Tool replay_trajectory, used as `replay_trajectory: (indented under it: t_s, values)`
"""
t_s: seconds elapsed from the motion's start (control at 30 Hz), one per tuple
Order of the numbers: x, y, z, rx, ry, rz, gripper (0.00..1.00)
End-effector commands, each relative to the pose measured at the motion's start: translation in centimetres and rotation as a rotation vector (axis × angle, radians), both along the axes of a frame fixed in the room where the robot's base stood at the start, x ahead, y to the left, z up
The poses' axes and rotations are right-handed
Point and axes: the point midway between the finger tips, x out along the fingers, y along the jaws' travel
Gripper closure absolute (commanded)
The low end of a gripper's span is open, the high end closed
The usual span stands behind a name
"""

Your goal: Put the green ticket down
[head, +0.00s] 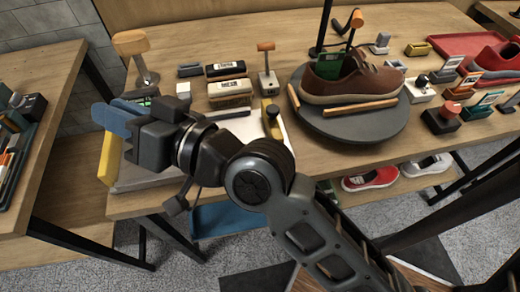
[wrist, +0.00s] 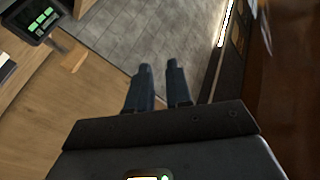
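My gripper (head: 112,118) is at the left end of the main table, above a grey flat board (head: 150,178). I see nothing held there. A small green piece (head: 329,66) stands at the opening of the brown shoe (head: 360,82), which sits on a round dark turntable (head: 372,126). I cannot tell whether this green piece is the ticket. My gripper is far to the left of it.
A device with a green screen (wrist: 40,16) shows at the wrist view's upper left. Labelled boxes (head: 229,88) stand mid-table; a red tray (head: 462,45) is at the right. A gap separates the left table (head: 60,150).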

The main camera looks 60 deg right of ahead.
Motion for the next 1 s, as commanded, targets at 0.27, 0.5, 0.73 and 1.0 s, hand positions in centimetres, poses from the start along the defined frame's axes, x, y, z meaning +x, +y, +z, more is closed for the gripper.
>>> replay_trajectory:
  t_s: [0.27, 0.5, 0.73, 1.0]
  values:
    - [-10.8, -0.5, -7.8, -0.096, 0.167, -0.123, 0.80]
    - [-21.1, -2.7, -11.0, -0.316, 0.270, -0.131, 0.80]
    - [-27.8, -5.0, -10.8, -0.525, 0.299, -0.063, 0.80]
    - [-29.7, -5.8, -10.3, -0.599, 0.297, -0.029, 0.80]
